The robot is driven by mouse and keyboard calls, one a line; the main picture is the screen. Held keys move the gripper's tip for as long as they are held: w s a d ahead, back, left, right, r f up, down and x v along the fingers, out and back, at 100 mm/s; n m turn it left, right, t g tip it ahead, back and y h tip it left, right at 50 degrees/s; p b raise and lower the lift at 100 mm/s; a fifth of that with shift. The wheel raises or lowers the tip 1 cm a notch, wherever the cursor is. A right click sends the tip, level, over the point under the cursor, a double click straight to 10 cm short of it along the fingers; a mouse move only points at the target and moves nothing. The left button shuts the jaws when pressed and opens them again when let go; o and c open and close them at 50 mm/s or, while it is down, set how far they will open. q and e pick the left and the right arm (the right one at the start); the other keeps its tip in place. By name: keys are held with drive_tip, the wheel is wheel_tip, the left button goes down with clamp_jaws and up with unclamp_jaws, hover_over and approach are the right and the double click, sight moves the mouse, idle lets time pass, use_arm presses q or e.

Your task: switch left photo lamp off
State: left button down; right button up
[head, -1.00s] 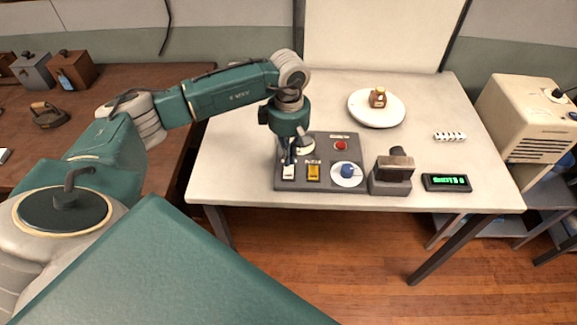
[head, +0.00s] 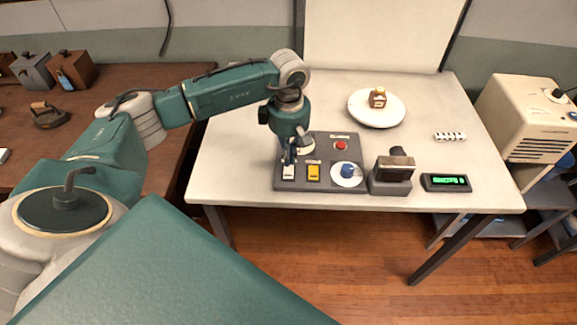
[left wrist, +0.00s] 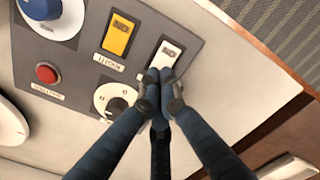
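A grey control panel (head: 322,183) lies on the white table. It carries a white rocker switch (head: 288,173), a yellow rocker switch (head: 313,173), a blue knob (head: 347,170) on a white dial, and a red button (head: 340,145). My left gripper (head: 288,160) points down over the panel's left side, just behind the white switch. In the left wrist view the gripper (left wrist: 161,76) has its fingertips together at the white switch (left wrist: 165,57), overlapping its near end; whether they touch it is unclear. Nothing shows between the fingertips. My right gripper is out of view.
A grey boxy device (head: 391,175) and a green-lit display (head: 446,183) stand right of the panel. A small brown bottle (head: 377,97) sits on a round white plate (head: 377,112) behind. A beige machine (head: 522,115) stands right. The table's front left is clear.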

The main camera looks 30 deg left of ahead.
use_arm(q)
drive_tip(key=shift+f+b, duration=1.05)
drive_tip(key=shift+f, duration=0.15)
idle(0.5)
drive_tip(key=shift+s, duration=0.15)
drive_tip(key=shift+r+p, duration=0.55)
drive_tip(key=shift+r, duration=0.25)
drive_tip(key=shift+r+p, duration=1.35)
drive_tip(key=shift+r, duration=1.4)
